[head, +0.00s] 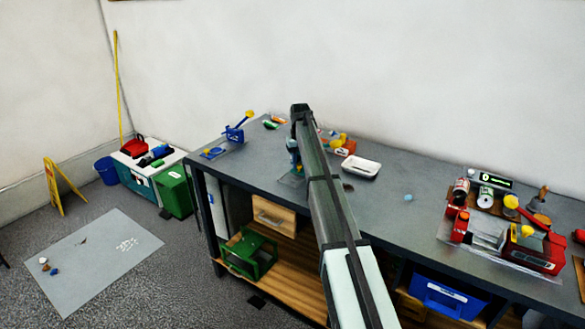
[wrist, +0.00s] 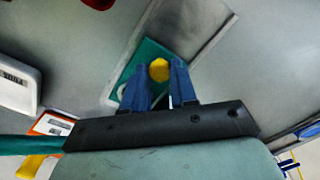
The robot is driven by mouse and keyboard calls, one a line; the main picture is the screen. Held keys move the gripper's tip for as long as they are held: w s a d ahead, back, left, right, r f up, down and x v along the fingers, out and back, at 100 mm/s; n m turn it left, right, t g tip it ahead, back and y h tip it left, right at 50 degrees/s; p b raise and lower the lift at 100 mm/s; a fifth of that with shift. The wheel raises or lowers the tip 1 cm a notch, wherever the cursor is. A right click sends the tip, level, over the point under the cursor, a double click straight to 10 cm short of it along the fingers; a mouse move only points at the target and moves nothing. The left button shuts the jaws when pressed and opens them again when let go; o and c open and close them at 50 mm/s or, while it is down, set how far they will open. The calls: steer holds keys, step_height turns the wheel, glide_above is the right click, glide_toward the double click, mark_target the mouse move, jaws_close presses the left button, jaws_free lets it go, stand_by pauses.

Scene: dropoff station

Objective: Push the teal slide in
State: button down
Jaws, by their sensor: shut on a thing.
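The teal slide (wrist: 143,56) shows in the wrist view as a flat teal piece with a round yellow knob (wrist: 159,70) on it. The fingers and palm hide the near part of the slide. In the head view my gripper (head: 294,160) is low over the bench, and my arm hides most of the slide.
A white tray (head: 361,167) and an orange-and-white item (head: 342,147) lie right of my gripper on the grey bench (head: 395,182). Red equipment (head: 537,252) crowds the right end. The bench middle is mostly clear.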

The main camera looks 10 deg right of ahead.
steer(key=shift+w+d, duration=0.2)
steer(key=c, duration=1.2)
jaws_free()
steer(key=shift+c, duration=0.2)
steer(key=o, duration=0.3)
steer(key=shift+o, duration=0.2)
steer(key=shift+r, duration=0.1)
step_height(320, 180, up, 14)
steer(key=shift+f, duration=0.2)
